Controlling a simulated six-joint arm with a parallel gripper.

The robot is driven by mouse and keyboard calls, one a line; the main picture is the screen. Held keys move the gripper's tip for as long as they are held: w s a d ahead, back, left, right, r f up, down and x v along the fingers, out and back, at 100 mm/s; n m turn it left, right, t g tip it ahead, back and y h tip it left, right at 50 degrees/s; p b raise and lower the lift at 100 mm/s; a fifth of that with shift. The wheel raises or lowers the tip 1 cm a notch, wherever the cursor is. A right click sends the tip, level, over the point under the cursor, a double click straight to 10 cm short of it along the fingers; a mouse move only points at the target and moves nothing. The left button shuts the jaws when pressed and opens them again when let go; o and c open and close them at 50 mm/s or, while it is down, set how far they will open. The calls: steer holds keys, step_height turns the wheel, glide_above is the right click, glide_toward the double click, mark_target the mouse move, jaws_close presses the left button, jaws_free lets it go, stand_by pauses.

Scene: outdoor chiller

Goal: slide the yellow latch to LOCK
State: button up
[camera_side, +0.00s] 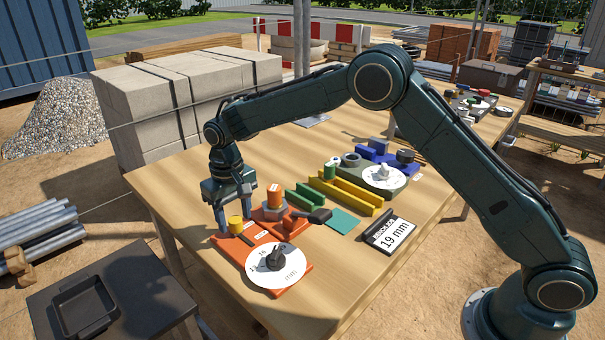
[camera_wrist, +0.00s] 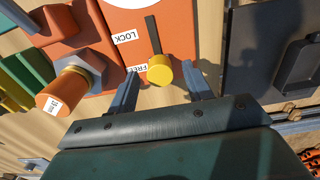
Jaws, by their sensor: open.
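The yellow latch (camera_side: 235,222) is a round knob on an orange fixture plate (camera_side: 228,247). In the wrist view the yellow latch (camera_wrist: 160,69) sits at the FREE end of a dark straight slot (camera_wrist: 153,34). The LOCK label (camera_wrist: 125,37) lies beside the slot farther along; the FREE label (camera_wrist: 138,68) is next to the knob and partly hidden. My gripper (camera_wrist: 161,74) is open, one finger on each side of the knob, with visible gaps. In the side view my gripper (camera_side: 236,218) points down over the plate's left end.
A white dial (camera_side: 276,264) with a dark knob is on the plate's near end. An orange cylinder on a hex nut (camera_wrist: 70,85) stands close beside the latch. Green and yellow blocks (camera_side: 345,192) and a 19 mm sign (camera_side: 390,234) lie farther right.

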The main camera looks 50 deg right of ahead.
steer(key=shift+f, duration=0.3)
steer(key=shift+c, duration=0.2)
jaws_close()
steer(key=shift+s, duration=2.25)
steer(key=shift+o, duration=0.2)
jaws_free()
